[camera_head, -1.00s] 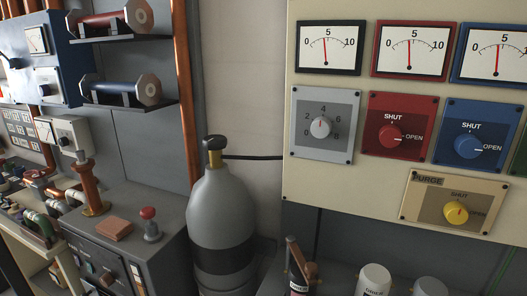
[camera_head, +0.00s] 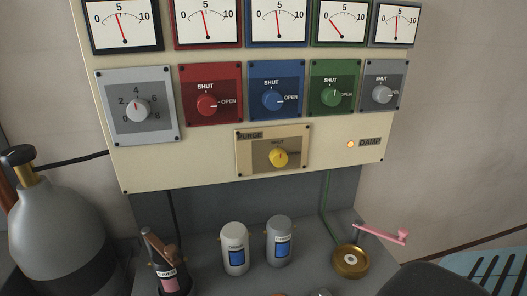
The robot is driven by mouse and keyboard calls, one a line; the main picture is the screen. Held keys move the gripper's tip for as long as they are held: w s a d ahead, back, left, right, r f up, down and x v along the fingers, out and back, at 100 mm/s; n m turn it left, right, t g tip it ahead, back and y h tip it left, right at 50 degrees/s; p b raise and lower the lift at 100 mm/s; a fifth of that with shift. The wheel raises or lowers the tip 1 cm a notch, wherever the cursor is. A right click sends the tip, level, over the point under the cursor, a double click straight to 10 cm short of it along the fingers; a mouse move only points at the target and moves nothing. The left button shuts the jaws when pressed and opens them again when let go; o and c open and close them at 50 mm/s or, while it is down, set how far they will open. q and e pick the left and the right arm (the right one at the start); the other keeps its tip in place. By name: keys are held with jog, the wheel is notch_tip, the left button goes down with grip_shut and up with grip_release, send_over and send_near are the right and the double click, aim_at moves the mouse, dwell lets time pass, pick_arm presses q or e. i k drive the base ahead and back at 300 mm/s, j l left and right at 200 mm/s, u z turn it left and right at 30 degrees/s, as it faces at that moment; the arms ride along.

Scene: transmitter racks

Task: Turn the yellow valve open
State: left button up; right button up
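The yellow valve (camera_head: 278,157) is a round knob on a tan plate marked PURGE (camera_head: 248,160), low in the middle of the cream panel (camera_head: 180,165). SHUT is printed above the knob and OPEN to its right. Its pointer seems to face up toward SHUT, but it is too small to be sure. Nothing touches the knob. Neither of my grippers can be made out in the head view.
Red (camera_head: 207,105), blue (camera_head: 273,99), green (camera_head: 333,97) and grey (camera_head: 382,94) knobs sit above the PURGE plate. Below stand white (camera_head: 234,240) and grey (camera_head: 279,232) canisters and a brass wheel (camera_head: 350,262) with a pink handle. A gas cylinder (camera_head: 60,235) stands left.

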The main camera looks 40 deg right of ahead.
aim_at(278, 157)
jog(key=l+z, duration=0.35)
jog(key=l, duration=0.5)
jog(key=l+z, duration=0.35)
jog(key=l, duration=0.5)
